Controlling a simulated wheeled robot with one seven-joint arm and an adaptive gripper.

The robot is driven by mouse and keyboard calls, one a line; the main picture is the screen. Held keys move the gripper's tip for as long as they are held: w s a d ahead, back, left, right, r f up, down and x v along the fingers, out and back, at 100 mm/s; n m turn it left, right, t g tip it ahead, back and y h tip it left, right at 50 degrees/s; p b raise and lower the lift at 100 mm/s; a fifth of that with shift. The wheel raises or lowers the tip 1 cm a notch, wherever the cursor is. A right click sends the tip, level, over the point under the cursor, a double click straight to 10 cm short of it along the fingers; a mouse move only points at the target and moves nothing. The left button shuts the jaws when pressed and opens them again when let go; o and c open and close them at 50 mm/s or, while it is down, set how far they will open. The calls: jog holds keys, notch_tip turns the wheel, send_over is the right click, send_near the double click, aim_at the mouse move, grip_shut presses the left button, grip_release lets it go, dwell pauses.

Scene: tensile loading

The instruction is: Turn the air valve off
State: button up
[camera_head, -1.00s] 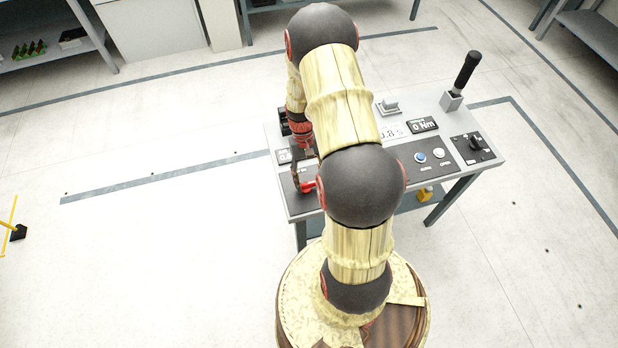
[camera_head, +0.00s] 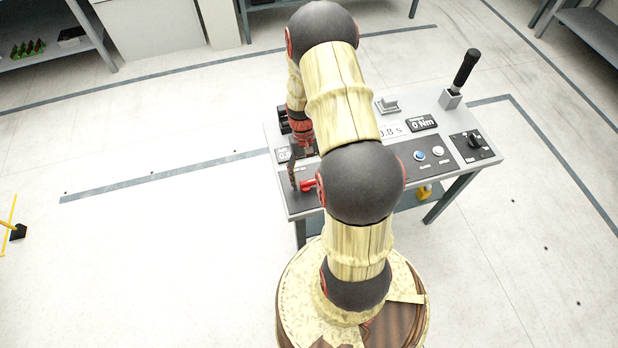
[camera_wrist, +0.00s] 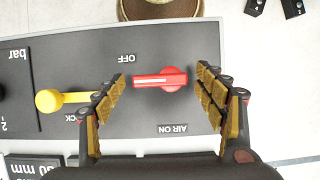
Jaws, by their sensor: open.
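The air valve is a red handle with a white line (camera_wrist: 160,79) on the dark panel. It lies crosswise in the wrist view, between the OFF label (camera_wrist: 127,58) and the AIR ON label (camera_wrist: 173,129). In the head view the red valve (camera_head: 308,185) shows at the near left of the bench, partly behind my arm. My gripper (camera_wrist: 162,74) is open, one finger on each side of the handle, with visible gaps to it. In the head view my gripper (camera_head: 292,175) is seen edge-on beside the valve, and its fingertips are hard to make out.
A yellow lever (camera_wrist: 50,101) sits just left of my left finger in the wrist view; its label is partly covered. The bench (camera_head: 296,204) also carries blue (camera_head: 420,155) and white (camera_head: 438,151) buttons, a black knob (camera_head: 475,140) and an upright black-handled lever (camera_head: 466,70).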

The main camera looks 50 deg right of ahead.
jog(key=v, duration=1.2)
jog(key=shift+d, duration=0.1)
dwell(0.4)
jog(key=s+a+r+n+t+h, duration=0.1)
jog(key=s+a+r+n+t, duration=0.2)
jog(key=a+r, duration=1)
jog(key=s+a+r+n+t+h, duration=0.1)
jog(key=s+a+r+n+t, duration=0.2)
jog(key=a+r, duration=1)
jog(key=s+r+t+b, duration=0.1)
jog(key=s+r+t, duration=0.2)
jog(key=s, duration=0.1)
jog(key=shift+r, duration=0.35)
jog(key=shift+s, duration=0.15)
